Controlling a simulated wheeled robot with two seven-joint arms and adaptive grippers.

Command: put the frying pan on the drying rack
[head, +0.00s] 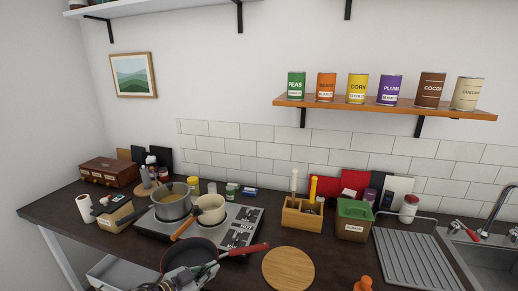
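The dark frying pan (176,253) is at the front edge of the hob, with its red handle (249,249) pointing right. My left gripper (200,275) is at the bottom of the head view, in front of the pan and overlapping its near side. I cannot tell whether its fingers are open, shut or touching the pan. The grey ridged drying rack (415,258) lies at the right, beside the sink, and its visible surface is empty. My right gripper is not in view.
Two pots, a grey one (171,207) and a cream one (209,210), stand on the hob (236,232). A round wooden board (288,268), a utensil box (301,213) and a green-lidded container (353,220) lie between pan and rack. An orange object (363,284) is at the front edge.

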